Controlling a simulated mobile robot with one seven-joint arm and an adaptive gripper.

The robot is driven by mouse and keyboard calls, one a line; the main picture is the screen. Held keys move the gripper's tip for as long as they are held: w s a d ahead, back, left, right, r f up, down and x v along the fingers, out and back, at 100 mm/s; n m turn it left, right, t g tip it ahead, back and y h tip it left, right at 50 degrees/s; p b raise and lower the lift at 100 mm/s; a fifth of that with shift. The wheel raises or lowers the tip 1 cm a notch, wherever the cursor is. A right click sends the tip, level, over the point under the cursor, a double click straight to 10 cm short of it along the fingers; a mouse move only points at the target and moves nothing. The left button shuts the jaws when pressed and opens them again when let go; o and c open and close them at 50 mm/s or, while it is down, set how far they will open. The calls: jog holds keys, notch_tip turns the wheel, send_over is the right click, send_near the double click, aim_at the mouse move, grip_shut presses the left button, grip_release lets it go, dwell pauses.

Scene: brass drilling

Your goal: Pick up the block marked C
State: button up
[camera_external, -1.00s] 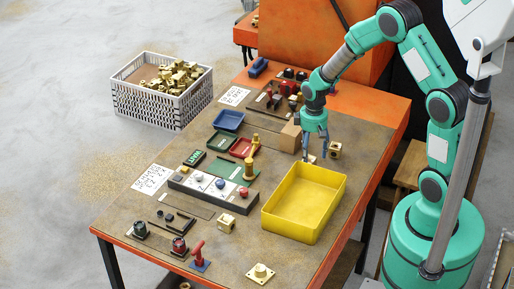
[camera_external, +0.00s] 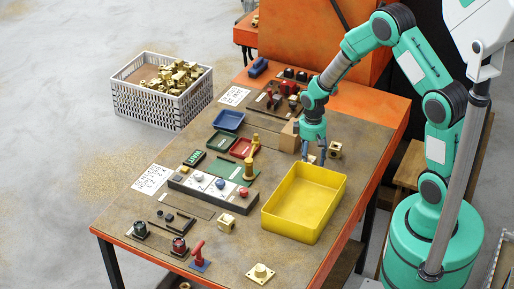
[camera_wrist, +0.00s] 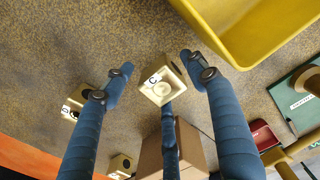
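The block marked C (camera_wrist: 158,88) is a pale brass-coloured block with a round recess and a white C label, centred in the wrist view. It lies on the worn tabletop. My gripper (camera_wrist: 157,75) has blue fingers spread wide around it, one on each side and a third at its lower edge. Clear gaps show at the two side fingers; I cannot tell whether the third touches the block. In the external view my gripper (camera_external: 314,158) hangs low just behind the yellow bin, and its fingers largely hide the block.
The yellow bin (camera_external: 267,212) stands close in front of my gripper. A cardboard box (camera_external: 289,137) is just left of it. A brass block (camera_external: 335,150) sits to its right; another labelled block (camera_wrist: 72,104) shows at left in the wrist view.

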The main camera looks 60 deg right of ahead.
aim_at(310, 159)
grip_shut()
jog(key=shift+r+p, duration=0.8)
jog(key=shift+r, duration=4.25)
